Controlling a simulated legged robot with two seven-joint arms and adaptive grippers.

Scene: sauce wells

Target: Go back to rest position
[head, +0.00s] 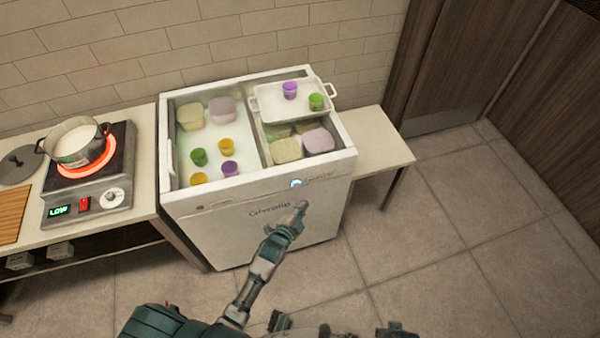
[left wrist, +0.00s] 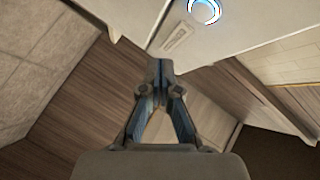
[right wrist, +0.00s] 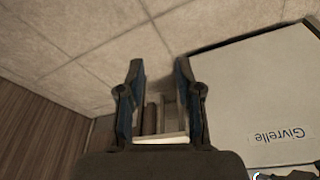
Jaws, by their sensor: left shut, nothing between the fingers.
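My left gripper (head: 299,208) is in front of the white chest freezer (head: 262,240), below its top rim, shut and empty. In the left wrist view its fingertips (left wrist: 160,68) meet with nothing between them. My right gripper (right wrist: 159,70) is open and empty in the right wrist view, with its two fingers apart. The freezer's white front with lettering shows to the right of it there. In the head view I cannot make out the right gripper clearly; only dark parts of my body show at the bottom edge.
The open freezer holds several colored cups and tubs. A white tray (head: 270,104) with a purple cup (head: 290,90) and a green cup (head: 316,102) rests over its back right. A pot (head: 75,148) sits on a glowing burner at left. The floor at right (head: 470,270) is clear.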

